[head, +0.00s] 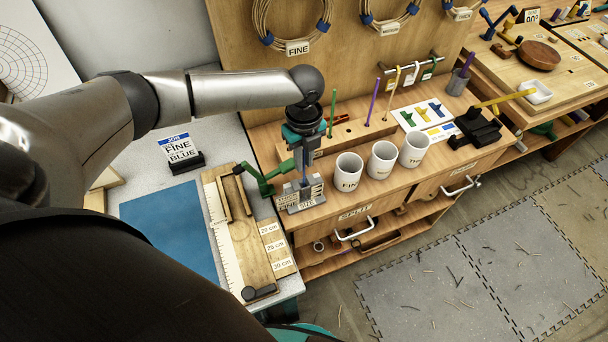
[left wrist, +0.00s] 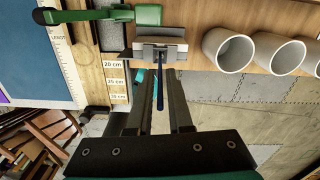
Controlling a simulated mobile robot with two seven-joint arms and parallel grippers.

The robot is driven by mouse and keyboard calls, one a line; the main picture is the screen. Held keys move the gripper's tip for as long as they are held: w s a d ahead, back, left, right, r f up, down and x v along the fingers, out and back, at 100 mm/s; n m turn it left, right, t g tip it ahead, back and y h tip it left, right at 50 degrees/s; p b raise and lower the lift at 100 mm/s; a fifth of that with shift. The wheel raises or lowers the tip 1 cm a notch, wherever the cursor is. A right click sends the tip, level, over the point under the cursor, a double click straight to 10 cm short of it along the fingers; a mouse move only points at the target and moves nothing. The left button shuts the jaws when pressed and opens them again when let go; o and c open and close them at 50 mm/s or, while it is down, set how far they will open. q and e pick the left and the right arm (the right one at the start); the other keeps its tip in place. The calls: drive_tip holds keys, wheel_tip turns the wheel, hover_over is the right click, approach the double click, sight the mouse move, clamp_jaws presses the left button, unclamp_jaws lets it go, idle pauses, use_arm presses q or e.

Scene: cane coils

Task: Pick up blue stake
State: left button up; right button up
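The blue stake (head: 306,172) stands upright in a small grey gauge block (head: 300,195) with printed labels at the bench's left front edge. In the left wrist view the dark blue stake (left wrist: 160,92) runs out from the grey block (left wrist: 160,48) into the gap between my fingers. My left gripper (head: 304,150) points down over the block. Its two fingers (left wrist: 160,88) are apart on either side of the stake, with visible space on both sides. The stake's upper end is partly hidden by the gripper in the head view. My right gripper is not in view.
A green clamp (head: 268,182) sits left of the block. Three white cups (head: 348,172) stand close to its right. Green (head: 333,112), purple (head: 373,102) and tan (head: 396,95) sticks stand behind. A card reading FINE BLUE (head: 178,147) stands on the left table.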

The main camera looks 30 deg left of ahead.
use_arm(q)
clamp_jaws()
idle(1.0)
